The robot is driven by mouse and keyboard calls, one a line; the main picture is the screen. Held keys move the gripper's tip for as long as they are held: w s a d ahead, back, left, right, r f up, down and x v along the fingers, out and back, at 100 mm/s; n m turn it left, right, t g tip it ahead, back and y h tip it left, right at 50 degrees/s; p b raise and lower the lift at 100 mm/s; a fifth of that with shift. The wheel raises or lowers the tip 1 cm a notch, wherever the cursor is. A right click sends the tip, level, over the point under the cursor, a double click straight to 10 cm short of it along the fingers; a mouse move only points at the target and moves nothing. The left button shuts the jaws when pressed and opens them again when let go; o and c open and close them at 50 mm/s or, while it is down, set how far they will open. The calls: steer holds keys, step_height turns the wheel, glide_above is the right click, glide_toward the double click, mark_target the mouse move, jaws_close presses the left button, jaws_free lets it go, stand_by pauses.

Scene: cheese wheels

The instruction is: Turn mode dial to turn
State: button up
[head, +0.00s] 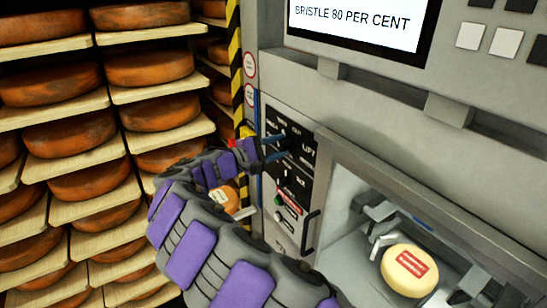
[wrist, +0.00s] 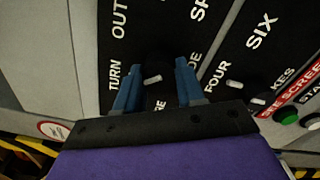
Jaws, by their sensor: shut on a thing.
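The mode dial (wrist: 154,78) is a dark knob with a short white mark, set in a black panel. The word TURN is printed to its left in the wrist view, OUT above it, and partly hidden words to its right and below. My gripper (wrist: 157,70) has its two blue fingers on either side of the knob and is shut on it. The white mark lies nearly sideways; I cannot tell for certain which word it points at. In the head view my gripper (head: 280,146) reaches the upper part of the control panel (head: 309,205), and its fingers mostly hide the dial.
A second dial (wrist: 233,85) labelled FOUR and SIX sits close by. A green button (wrist: 288,117) lies beyond it. A screen (head: 355,20) reads BRISTLE 80 PER CENT. A pale cheese wheel (head: 409,270) sits in the machine bay. Shelves of orange wheels (head: 70,135) stand left.

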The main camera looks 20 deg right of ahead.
steer(key=shift+d+f+m+b, duration=0.1)
steer(key=shift+f+m+b, duration=0.05)
steer(key=shift+m+b, duration=1.1)
steer(key=shift+m, duration=0.25)
steer(key=o, duration=1)
steer(key=shift+w+d, duration=0.15)
steer(key=shift+d, duration=0.2)
steer(key=s+a, duration=0.1)
steer(key=a, duration=0.4)
steer(key=s+a+p, duration=0.1)
steer(key=a, duration=0.5)
steer(key=s+a+p, duration=0.1)
steer(key=a, duration=0.5)
steer(key=shift+s+a, duration=0.2)
